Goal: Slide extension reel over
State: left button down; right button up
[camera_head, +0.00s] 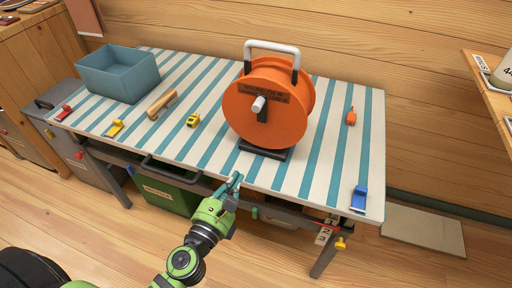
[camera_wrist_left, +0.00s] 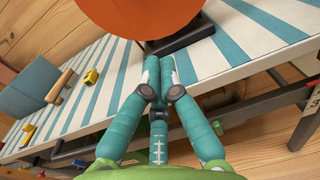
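The extension reel is a large orange drum (camera_head: 262,110) with a white-topped carry handle, a light crank knob and a dark base. It stands upright on the striped table (camera_head: 340,130), with its base near the front edge. My left gripper (camera_head: 235,178) is at the table's front edge, just in front and left of the reel's base, apart from it. In the left wrist view its teal fingers (camera_wrist_left: 159,68) are drawn together with nothing between them. The reel's orange underside (camera_wrist_left: 140,15) fills the top of that view. My right gripper is not in view.
A blue-grey bin (camera_head: 118,75), a wooden-handled tool (camera_head: 161,104) and yellow tape measure (camera_head: 193,120) lie left of the reel. Small orange (camera_head: 351,117) and blue (camera_head: 359,199) items lie right. Striped tabletop between them is clear. A green crate (camera_head: 170,193) is under the table.

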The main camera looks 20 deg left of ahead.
pick_arm(q)
jog(key=p, duration=0.2)
send_near(259, 138)
jog(key=w, duration=0.2)
jog(key=shift+w+d+r, duration=0.2)
jog(key=shift+w+r, duration=0.05)
jog(key=shift+w, duration=0.15)
jog(key=w, duration=0.3)
jog(key=shift+w+d+f, duration=0.1)
jog(key=shift+w+d, duration=0.05)
jog(key=shift+w, duration=0.5)
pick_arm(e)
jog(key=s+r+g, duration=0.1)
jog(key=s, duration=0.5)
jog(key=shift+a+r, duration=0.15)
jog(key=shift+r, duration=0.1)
